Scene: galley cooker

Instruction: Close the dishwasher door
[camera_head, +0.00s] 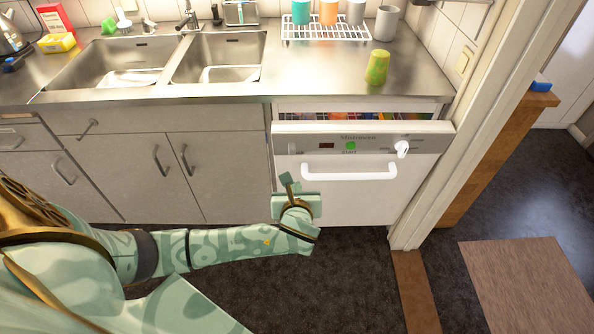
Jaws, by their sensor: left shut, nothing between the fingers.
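The white dishwasher door (350,196) is under the counter at the right. Its top edge leans out a little, and a narrow gap above it shows coloured dishes (345,116) inside. The door has a grey control panel with a green button and a white knob, and a white bar handle (349,173). My left gripper (288,183) is shut and empty, in front of the door's left side, left of the handle. I cannot tell whether it touches the door. My right gripper is not in view.
The steel counter holds two sinks (218,60), a green-yellow cup (377,67) and a white rack (325,28) with cups. Grey cabinets (160,160) stand left of the dishwasher. A white door frame (470,130) is close at its right. Dark floor in front is clear.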

